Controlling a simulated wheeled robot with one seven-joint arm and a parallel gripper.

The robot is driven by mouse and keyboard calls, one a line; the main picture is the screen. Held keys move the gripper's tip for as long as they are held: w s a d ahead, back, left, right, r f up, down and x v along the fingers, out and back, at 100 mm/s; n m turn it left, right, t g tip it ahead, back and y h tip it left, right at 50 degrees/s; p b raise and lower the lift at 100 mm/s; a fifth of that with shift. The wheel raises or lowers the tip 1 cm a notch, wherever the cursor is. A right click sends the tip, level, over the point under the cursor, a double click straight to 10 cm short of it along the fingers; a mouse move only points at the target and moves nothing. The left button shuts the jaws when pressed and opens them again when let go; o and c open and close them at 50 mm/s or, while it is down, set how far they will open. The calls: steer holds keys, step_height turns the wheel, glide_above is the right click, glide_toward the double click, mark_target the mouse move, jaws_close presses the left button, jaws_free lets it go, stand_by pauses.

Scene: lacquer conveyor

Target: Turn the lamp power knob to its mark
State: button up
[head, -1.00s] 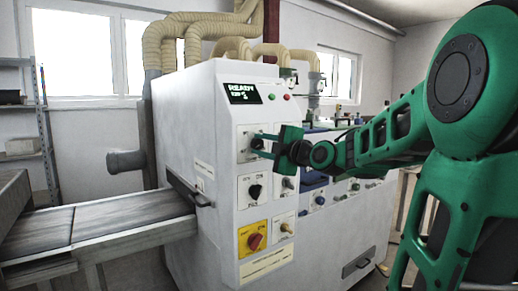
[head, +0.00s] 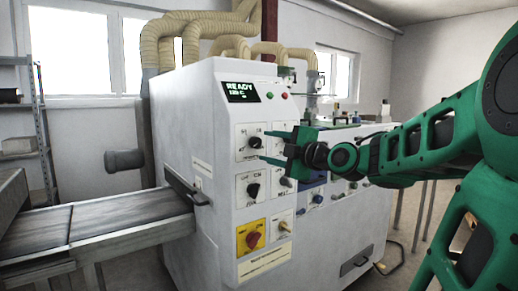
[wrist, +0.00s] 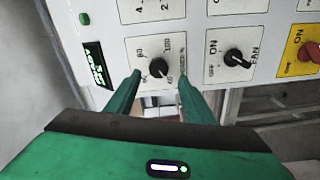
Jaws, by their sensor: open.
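The lamp power knob (head: 254,142) is a black dial on a white plate, on the upper front panel of the white machine. In the wrist view the knob (wrist: 158,67) shows with printed numbers around it. Its exact pointer direction against its mark is too small to tell. My gripper (head: 269,147) is open and just off the panel, to the right of the knob in the head view. In the wrist view the two green fingers (wrist: 158,80) show on either side below the knob, apart from it, with nothing between them.
Below sit a black ON/FAN switch (head: 253,190) and a red knob on a yellow plate (head: 252,240). A lit READY display (head: 241,92) is above. More controls line the machine's right side. A conveyor (head: 120,220) runs out at left.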

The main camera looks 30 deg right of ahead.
steer(key=s, duration=0.5)
stand_by(0.5)
steer(key=s+a+f+m+g, duration=0.2)
steer(key=s+f+m+g, duration=0.25)
steer(key=f, duration=0.65)
steer(key=s+a+f+m+g, duration=0.1)
steer(key=s+f+m+g, duration=0.35)
steer(key=f, duration=0.65)
steer(key=s+a+f+m+g, duration=0.1)
steer(key=s+f+m+g, duration=0.3)
steer(key=s+m, duration=0.2)
steer(key=s+a+f+m+g, duration=0.1)
steer(key=s+f+m+g, duration=0.3)
steer(key=s+m, duration=0.3)
steer(key=s, duration=0.3)
steer(key=shift+g+h, duration=0.3)
steer(key=shift+h, duration=0.1)
